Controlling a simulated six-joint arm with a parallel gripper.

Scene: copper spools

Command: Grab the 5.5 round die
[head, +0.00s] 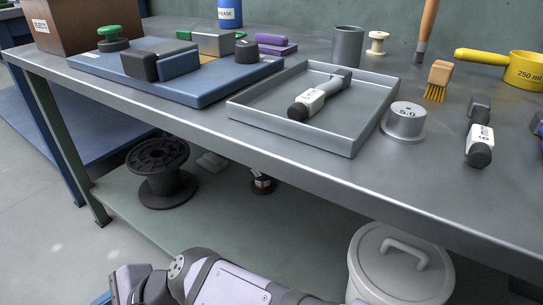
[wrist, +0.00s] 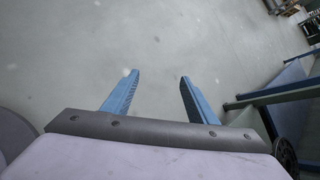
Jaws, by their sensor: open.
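No die that I can read as 5.5 shows in these frames. A grey round piece with a flange (head: 405,122) stands on the bench right of the tray; its top mark looks like 5.0. A grey tool with a white label and black round end (head: 313,101) lies in the shallow grey tray (head: 345,143); its label is too small to read. A similar tool (head: 480,145) lies at the right, its label unclear. My gripper (wrist: 160,75) is open and empty over the floor in the wrist view, below and in front of the bench, away from these pieces.
A blue board (head: 200,97) with several blocks lies left of the tray. A lidded bin (head: 395,270) and black spool (head: 160,172) are below the bench.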

